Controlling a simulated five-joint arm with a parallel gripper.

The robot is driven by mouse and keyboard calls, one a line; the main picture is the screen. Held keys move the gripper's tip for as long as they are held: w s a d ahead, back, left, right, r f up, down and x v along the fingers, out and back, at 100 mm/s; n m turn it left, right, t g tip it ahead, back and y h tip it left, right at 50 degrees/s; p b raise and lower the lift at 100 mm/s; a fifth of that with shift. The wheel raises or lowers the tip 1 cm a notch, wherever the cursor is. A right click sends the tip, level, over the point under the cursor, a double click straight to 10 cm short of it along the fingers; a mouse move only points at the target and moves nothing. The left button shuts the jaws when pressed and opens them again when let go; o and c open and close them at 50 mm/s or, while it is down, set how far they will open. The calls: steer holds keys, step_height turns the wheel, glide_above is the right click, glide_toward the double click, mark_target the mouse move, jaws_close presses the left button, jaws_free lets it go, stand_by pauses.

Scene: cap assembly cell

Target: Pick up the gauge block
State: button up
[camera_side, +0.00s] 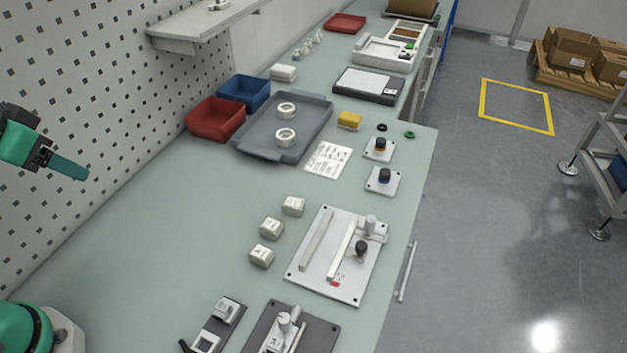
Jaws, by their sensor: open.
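My gripper (72,168) is at the far left, raised in front of the perforated wall and well away from the parts on the bench. It is open, with one teal finger clearly visible and nothing seen in it. I cannot tell for sure which piece is the gauge block. Small off-white blocks stand mid-bench in a slanting row: a far block (293,206), a middle block (271,228) and a near block (262,255). A yellow block (349,120) lies farther back, right of the grey tray.
The grey tray (246,152) holds two white rings. Red (215,122) and blue bins (243,93) stand to its left. A light fixture plate (312,278) with bars and a clamp lies right of the off-white blocks. Dark fixtures (262,332) stand at the front. The left bench is clear.

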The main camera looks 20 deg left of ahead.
steer(key=shift+w, duration=0.1)
steer(key=m+g, duration=0.1)
steer(key=g, duration=0.5)
glide_above(261, 252)
steer(key=f, duration=1.6)
steer(key=shift+a, duration=0.25)
steer(key=shift+d+f, duration=0.3)
steer(key=shift+f, duration=0.05)
steer(key=shift+f, duration=0.1)
steer(key=shift+f, duration=1.15)
steer(key=shift+f, duration=0.1)
